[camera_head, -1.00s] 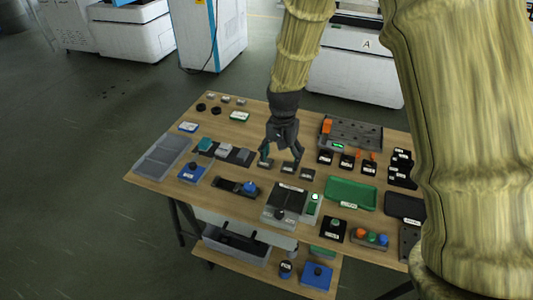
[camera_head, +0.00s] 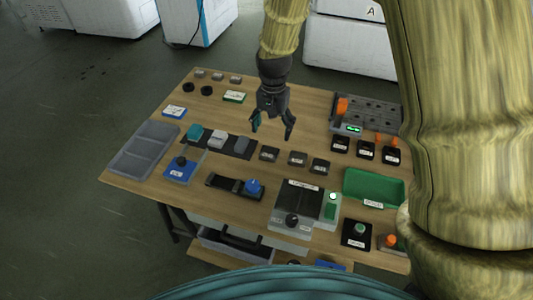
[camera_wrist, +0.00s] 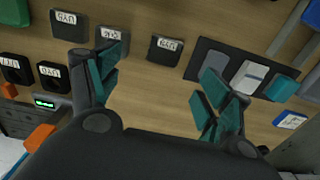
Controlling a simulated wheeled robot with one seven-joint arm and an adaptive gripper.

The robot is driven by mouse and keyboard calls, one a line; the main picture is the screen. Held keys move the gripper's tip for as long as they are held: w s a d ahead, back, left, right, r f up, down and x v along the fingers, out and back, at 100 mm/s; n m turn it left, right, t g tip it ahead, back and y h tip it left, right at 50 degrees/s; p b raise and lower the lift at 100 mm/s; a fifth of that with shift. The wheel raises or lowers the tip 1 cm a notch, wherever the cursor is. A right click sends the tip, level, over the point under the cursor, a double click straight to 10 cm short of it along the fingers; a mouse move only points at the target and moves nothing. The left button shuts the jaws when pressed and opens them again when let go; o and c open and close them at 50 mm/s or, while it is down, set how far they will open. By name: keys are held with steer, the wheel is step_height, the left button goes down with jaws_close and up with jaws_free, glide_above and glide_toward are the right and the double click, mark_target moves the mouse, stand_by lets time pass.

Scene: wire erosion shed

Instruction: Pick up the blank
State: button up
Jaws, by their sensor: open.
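My gripper (camera_head: 272,131) is open and empty above the middle of the table, pointing down. In the wrist view its teal-padded fingers stand well apart with bare wood between them. No thing is plainly marked as the blank. A dark holder (camera_head: 228,155) left of my gripper carries three blocks: teal (camera_head: 195,132), white (camera_head: 217,139) and grey (camera_head: 242,145). It also shows at right in the wrist view, with the grey block (camera_wrist: 216,70) near one finger.
A grey divided tray (camera_head: 145,150) lies at the left edge. A green tray (camera_head: 374,187) and a dark boxed device (camera_head: 297,196) stand in front. A grey perforated fixture (camera_head: 372,108) is at the back right. Bare wood shows behind the dark holder.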

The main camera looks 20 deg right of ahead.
glide_above(270, 152)
steer(key=shift+s+d+f+p, duration=0.1)
steer(key=shift+f+p, duration=0.1)
steer(key=shift+f, duration=1.25)
steer(key=shift+s+d+f+p, duration=0.1)
steer(key=shift+f+p, duration=0.05)
steer(key=shift+f, duration=1.25)
steer(key=shift+w+a+f+p, duration=0.15)
steer(key=shift+f+p, duration=0.15)
steer(key=shift+f, duration=0.7)
steer(key=shift+w+a+f+p, duration=0.15)
steer(key=shift+f+p, duration=0.15)
steer(key=shift+f, duration=1.35)
steer(key=shift+c, duration=0.2)
steer(key=c, duration=1.4)
